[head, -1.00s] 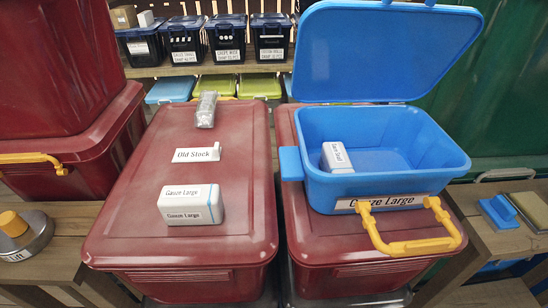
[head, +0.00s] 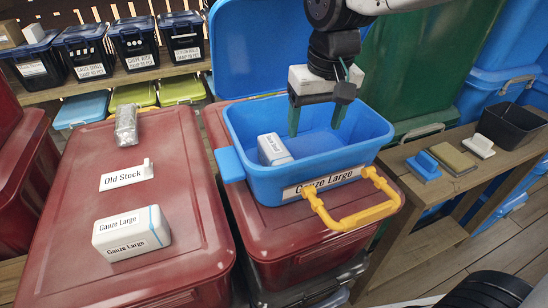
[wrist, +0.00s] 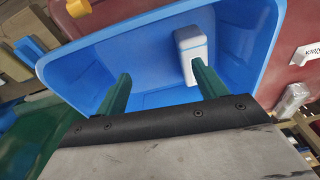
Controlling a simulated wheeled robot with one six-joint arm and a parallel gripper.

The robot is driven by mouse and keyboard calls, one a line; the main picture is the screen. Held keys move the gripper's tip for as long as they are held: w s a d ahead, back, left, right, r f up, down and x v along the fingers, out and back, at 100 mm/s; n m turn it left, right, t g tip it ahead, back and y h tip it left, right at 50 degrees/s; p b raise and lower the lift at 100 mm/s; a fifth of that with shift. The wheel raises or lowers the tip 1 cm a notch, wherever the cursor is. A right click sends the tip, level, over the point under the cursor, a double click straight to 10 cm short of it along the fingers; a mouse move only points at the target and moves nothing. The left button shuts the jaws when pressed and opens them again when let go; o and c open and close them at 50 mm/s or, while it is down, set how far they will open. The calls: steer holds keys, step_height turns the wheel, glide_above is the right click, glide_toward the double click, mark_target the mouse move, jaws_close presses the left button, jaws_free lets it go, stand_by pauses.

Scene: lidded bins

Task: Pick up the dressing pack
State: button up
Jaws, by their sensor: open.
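A white dressing pack with small print stands in the open blue bin (head: 245,172), near its left wall; the pack shows in the head view (head: 273,149) and wrist view (wrist: 190,46). Another white pack (head: 131,233), labelled "Gauze Large", lies on the left red bin's lid. My gripper (head: 317,121) is open and empty, its green fingers pointing down into the blue bin, right of the pack inside. In the wrist view my gripper (wrist: 160,75) has one finger overlapping the pack's near end; I cannot tell whether they touch.
The blue bin stands on a red bin (head: 303,238), its lid (head: 258,50) raised behind. A yellow handle (head: 350,205) sticks out in front. The left red lid (head: 80,205) also holds an "Old Stock" sign (head: 127,175) and a grey packet (head: 126,125). A wooden bench (head: 440,185) stands right.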

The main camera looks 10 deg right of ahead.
steer(key=g, duration=0.1)
glide_above(279, 153)
steer(key=d, duration=0.1)
steer(key=f, duration=0.1)
steer(key=s+f, duration=0.1)
steer(key=f, duration=0.1)
steer(key=shift+n+h, duration=0.3)
steer(key=shift+n, duration=0.1)
steer(key=shift+w+a+f, duration=0.1)
steer(key=shift+a+f, duration=0.1)
steer(key=shift+f, duration=0.1)
steer(key=f, duration=0.5)
steer(key=w+f, duration=0.1)
steer(key=f, duration=0.1)
steer(key=shift+a+f, duration=0.15)
steer(key=shift+a, duration=0.15)
steer(key=c, duration=1.1)
